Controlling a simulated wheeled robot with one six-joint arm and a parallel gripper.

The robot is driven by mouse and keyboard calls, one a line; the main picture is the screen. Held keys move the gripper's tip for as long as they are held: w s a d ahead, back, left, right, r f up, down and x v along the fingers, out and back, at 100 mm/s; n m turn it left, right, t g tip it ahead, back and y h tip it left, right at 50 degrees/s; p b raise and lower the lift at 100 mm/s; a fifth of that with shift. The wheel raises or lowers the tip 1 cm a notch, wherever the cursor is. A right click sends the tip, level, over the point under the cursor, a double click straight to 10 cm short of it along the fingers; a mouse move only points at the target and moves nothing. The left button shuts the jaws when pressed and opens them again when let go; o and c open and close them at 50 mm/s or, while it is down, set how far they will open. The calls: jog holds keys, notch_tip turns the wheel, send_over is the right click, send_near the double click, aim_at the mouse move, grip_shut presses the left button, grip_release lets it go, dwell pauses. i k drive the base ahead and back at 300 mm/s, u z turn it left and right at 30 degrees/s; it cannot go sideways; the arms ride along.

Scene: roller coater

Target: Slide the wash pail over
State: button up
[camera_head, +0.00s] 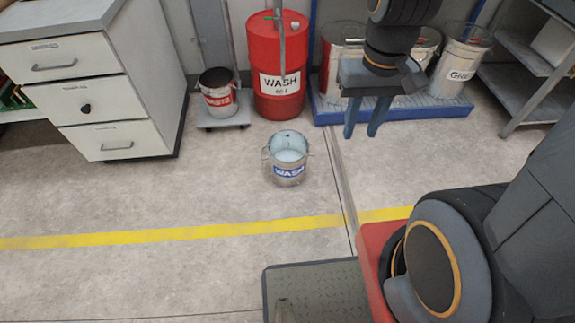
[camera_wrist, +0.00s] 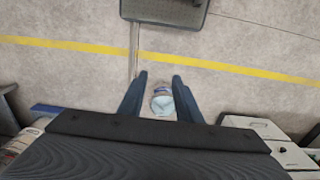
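The wash pail (camera_head: 287,163) is a metal bucket with a blue WASH label and pale liquid inside. It stands upright on the concrete floor, in front of the red WASH drum. My gripper (camera_head: 362,132) is in the air to the right of the pail in the head view, fingers pointing down and apart. Nothing shows between the fingers there. In the wrist view the pail (camera_wrist: 163,103) appears between the two blue fingers (camera_wrist: 158,82), but it lies farther off, on the floor below. Part of the pail is hidden by my wrist in that view.
A red WASH drum (camera_head: 268,95), a WASTE bucket (camera_head: 219,97) on a low dolly, and a blue pallet (camera_head: 400,112) with containers stand behind. A drawer cabinet (camera_head: 95,95) is at left, shelving (camera_head: 525,75) at right. A yellow line (camera_head: 180,234) crosses clear floor in front.

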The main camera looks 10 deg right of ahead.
aim_at(289, 151)
jog(key=u, duration=1.2)
jog(key=k, duration=0.95)
jog(key=z, duration=1.15)
jog(key=i, duration=0.5)
